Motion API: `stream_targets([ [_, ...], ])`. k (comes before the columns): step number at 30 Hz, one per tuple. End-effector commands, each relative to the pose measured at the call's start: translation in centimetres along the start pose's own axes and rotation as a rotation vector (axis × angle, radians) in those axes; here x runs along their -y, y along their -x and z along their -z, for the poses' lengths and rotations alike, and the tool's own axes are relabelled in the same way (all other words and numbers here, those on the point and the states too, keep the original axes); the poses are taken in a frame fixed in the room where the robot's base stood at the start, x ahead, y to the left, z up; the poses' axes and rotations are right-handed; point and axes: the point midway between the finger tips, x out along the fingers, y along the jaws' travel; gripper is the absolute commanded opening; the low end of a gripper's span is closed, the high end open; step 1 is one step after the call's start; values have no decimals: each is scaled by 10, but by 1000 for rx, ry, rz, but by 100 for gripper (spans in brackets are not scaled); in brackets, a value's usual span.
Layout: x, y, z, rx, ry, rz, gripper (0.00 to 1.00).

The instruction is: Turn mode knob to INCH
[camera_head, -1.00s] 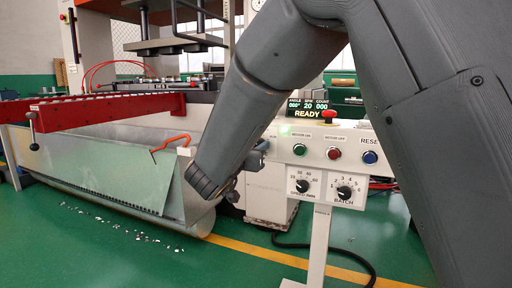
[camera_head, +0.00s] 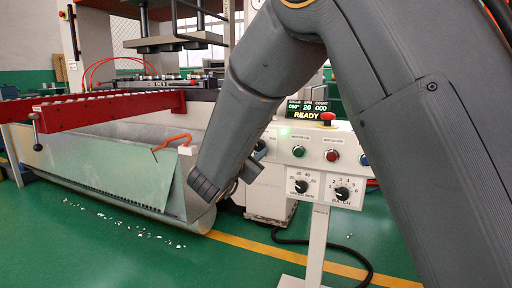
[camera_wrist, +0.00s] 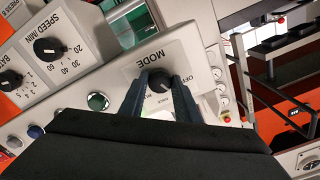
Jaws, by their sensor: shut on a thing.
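The black mode knob (camera_wrist: 160,80) sits on the white panel under the MODE label (camera_wrist: 146,57) in the wrist view. My gripper (camera_wrist: 161,86) has its two dark fingers on either side of the knob and is shut on it. Part of an OFF label shows beside the right finger; the INCH mark and the knob's pointer cannot be made out. In the head view my arm covers most of this end of the control panel (camera_head: 312,151), and the grip itself is not clear there.
The panel also carries a green button (camera_head: 299,151), a red button (camera_head: 332,155), a red emergency stop (camera_head: 327,117), a speed knob (camera_head: 301,186) and a batch knob (camera_head: 342,193). The display (camera_head: 307,108) reads READY. A metal chute (camera_head: 110,165) stands left of my arm.

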Motion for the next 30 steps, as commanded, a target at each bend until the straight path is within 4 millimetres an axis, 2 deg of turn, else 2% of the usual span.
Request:
stream_targets([
  [9, 0, 0, 0, 0, -91, 0, 7],
  [22, 0, 0, 0, 0, -100, 0, 7],
  [23, 0, 0, 0, 0, -99, 0, 33],
  [24, 0, 0, 0, 0, -99, 0, 39],
  [26, 0, 0, 0, 0, -99, 0, 48],
  [30, 0, 0, 0, 0, -99, 0, 48],
])
